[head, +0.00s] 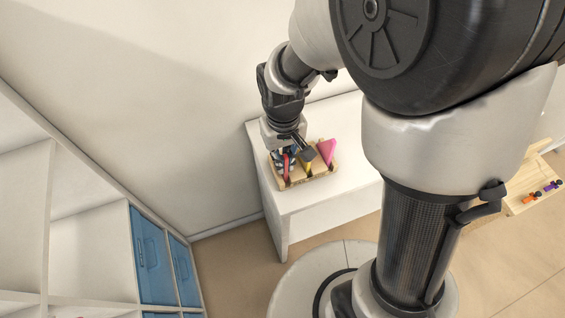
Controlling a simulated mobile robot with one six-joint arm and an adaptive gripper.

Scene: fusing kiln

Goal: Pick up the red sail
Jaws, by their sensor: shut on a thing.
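My gripper (291,156) points down over a small wooden tray (322,174) on the white table. The red sail (286,164) is a narrow red shape at the tray's left part, right at my fingers. My gripper is shut on it, as far as this small view shows; the fingers hide part of it. I cannot tell whether the red sail is clear of the tray. A yellow piece (308,169) stands in the tray just right of my gripper. A pink triangular piece (327,150) stands at the tray's right end.
The white table (290,204) has bare top around the tray, with a wall behind it. White shelving with blue drawers (153,255) stands at the left. A wooden surface (536,188) at the far right holds small orange and purple items (541,193).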

